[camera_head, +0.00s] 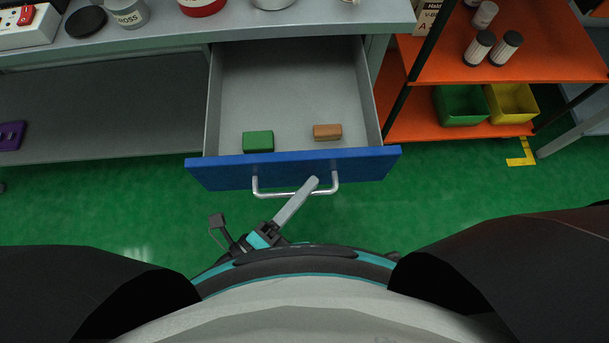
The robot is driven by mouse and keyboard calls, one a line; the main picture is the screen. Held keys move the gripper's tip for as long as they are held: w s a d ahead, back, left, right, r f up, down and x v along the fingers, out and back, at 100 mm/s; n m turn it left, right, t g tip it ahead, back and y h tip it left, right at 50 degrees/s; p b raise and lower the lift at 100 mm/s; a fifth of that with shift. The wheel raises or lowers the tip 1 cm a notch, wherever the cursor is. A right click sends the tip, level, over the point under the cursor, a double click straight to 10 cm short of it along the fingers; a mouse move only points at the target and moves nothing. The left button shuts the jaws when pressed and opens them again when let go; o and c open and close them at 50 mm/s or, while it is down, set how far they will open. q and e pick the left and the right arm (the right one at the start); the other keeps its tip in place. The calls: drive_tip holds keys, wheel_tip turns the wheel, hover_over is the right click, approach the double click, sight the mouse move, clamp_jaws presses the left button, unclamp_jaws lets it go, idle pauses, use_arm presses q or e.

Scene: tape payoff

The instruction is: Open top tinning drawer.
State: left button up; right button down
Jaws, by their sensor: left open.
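The top drawer (293,75) is pulled well out from under the grey bench top and stands open towards me. It has a blue front (225,175) with a silver bar handle (262,194). Inside, near the front, lie a green block (258,141) and an orange-brown block (327,132). My left gripper (266,208) is open just in front of the handle. One long grey finger overlaps the handle's right part in the picture; I cannot tell whether it touches. My right gripper is not in view.
The bench top (170,45) holds a black disc (86,22), a labelled jar (128,13) and a white power strip (25,30). Orange shelves (545,50) at right hold green (461,106) and yellow bins (512,103). Green floor (450,175) is clear around the drawer front.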

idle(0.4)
use_arm(q)
drive_tip(key=v, duration=1.5)
drive_tip(key=shift+a, duration=0.15)
